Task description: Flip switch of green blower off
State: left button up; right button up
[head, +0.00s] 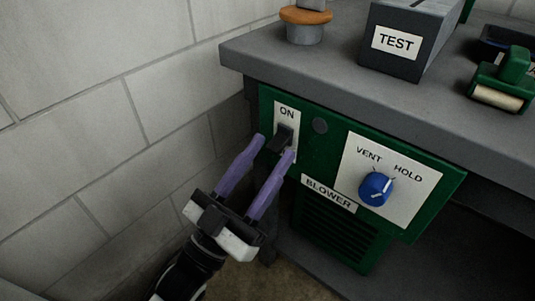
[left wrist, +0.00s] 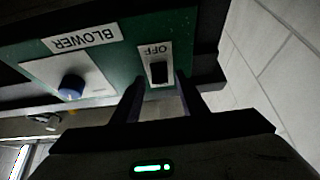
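The green blower (head: 330,150) is a panel under the bench top, with a BLOWER label and a vent grille. Its black switch (head: 284,136) sits on a white plate marked ON at the top. In the left wrist view, which is upside down, the switch (left wrist: 158,72) shows with the OFF end of its plate. I cannot tell for sure which way it is tipped. My left gripper (head: 275,146) is open, its purple fingers either side of the switch's lower part. In the wrist view the fingertips (left wrist: 160,82) straddle it, with nothing held. My right gripper is not in view.
A blue VENT/HOLD knob (head: 376,188) is on the panel, right of the switch. A grey TEST box (head: 402,42), an orange-topped object (head: 305,22) and a green roller tool (head: 503,80) stand on the bench (head: 340,85). A block wall (head: 90,120) is close on the left.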

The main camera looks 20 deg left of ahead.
pick_arm(q)
jog(key=v, duration=0.9)
jog(key=shift+s+f+p, duration=0.2)
jog(key=shift+s+p, duration=0.1)
jog(key=shift+p, duration=0.1)
jog(key=shift+a, duration=0.1)
